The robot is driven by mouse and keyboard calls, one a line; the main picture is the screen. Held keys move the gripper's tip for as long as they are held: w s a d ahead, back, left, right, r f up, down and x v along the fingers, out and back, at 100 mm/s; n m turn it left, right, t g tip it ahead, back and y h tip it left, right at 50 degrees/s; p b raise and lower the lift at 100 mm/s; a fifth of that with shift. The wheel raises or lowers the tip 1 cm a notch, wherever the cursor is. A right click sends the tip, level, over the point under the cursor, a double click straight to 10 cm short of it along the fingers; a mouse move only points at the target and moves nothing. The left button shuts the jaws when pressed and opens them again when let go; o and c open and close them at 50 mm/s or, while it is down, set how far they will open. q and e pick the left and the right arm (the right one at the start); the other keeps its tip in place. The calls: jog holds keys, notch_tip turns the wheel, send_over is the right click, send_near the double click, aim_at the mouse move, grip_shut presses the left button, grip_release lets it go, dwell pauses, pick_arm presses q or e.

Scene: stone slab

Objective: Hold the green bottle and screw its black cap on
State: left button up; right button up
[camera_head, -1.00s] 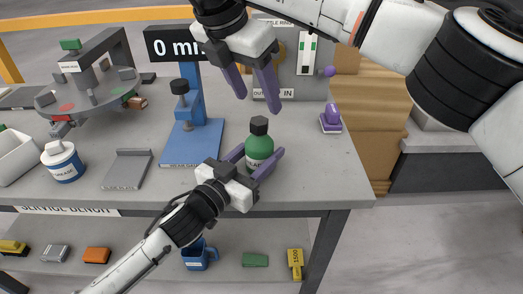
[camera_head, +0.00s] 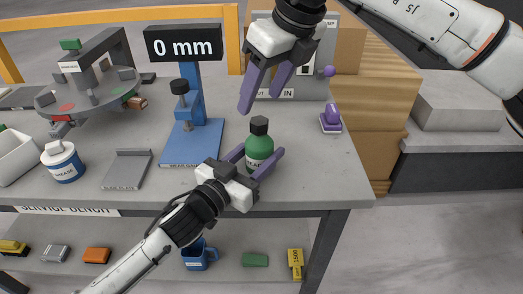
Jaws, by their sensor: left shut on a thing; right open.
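The green bottle (camera_head: 259,151) stands upright on the grey bench near its front edge. Its black cap (camera_head: 259,125) sits on top of the bottle's neck; I cannot tell how tightly it is seated. My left gripper (camera_head: 259,163) comes in from the lower left and is shut on the bottle, with its purple fingers on either side of the body. The front label is partly hidden by the gripper. My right gripper (camera_head: 262,100) is open and empty, above and behind the cap, with its fingers pointing down and apart from it.
A blue gauge stand (camera_head: 192,140) with a "0 mm" display (camera_head: 184,42) is left of the bottle. A purple stamp-like object (camera_head: 331,117) stands to the right. A grey flat tray (camera_head: 127,169) and a grease tub (camera_head: 62,161) lie farther left.

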aim_at(260, 121)
jog(key=shift+n, duration=0.5)
jog(key=shift+f, duration=2.55)
jog(key=c, duration=1.4)
